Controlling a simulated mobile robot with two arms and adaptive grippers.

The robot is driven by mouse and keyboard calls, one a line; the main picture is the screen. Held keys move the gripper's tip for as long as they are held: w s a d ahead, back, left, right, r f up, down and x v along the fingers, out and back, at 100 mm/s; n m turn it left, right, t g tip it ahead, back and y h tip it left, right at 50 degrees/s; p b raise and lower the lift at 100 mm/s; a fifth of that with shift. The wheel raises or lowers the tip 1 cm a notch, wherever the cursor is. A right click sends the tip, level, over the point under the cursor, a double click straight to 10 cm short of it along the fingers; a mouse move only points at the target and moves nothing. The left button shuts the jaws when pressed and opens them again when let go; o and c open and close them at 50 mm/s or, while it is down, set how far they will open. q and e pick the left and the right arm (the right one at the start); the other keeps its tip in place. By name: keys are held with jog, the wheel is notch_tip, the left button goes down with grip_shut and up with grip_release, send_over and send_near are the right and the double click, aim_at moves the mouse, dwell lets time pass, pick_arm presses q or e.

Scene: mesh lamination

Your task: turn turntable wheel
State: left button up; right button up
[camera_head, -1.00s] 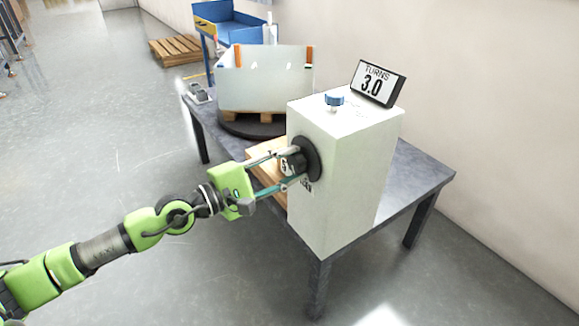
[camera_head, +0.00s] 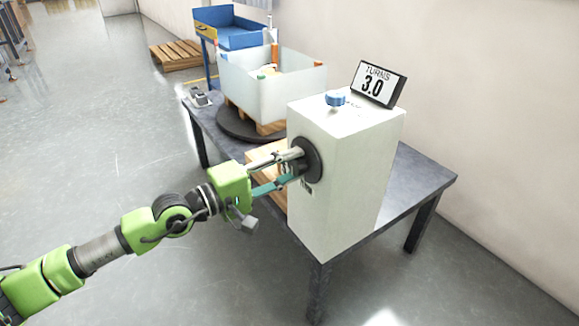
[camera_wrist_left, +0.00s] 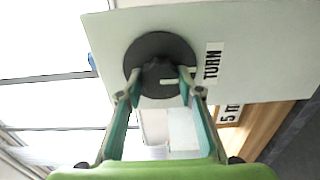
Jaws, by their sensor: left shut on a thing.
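The black round wheel (camera_head: 309,160) sits on the side of a white box (camera_head: 345,180). My left gripper (camera_head: 292,165) is shut on the wheel's central knob. The left wrist view shows the dark wheel (camera_wrist_left: 160,52) with the fingertips (camera_wrist_left: 160,80) on either side of its knob, and a "TURN" label beside it. A display (camera_head: 379,84) on top of the box reads "TURNS 3.0". The round dark turntable (camera_head: 238,124) carries a wooden pallet and a white open bin (camera_head: 270,95). My right gripper is not in view.
A blue knob (camera_head: 335,98) stands on top of the box. The box and turntable share a grey table (camera_head: 415,182). A blue cart (camera_head: 230,28) and a wooden pallet (camera_head: 177,54) are behind. The floor at left is clear.

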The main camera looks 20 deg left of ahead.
pick_arm(q)
jog(key=o, duration=1.1)
jog(key=shift+s, duration=0.1)
jog(key=shift+v, duration=5.9)
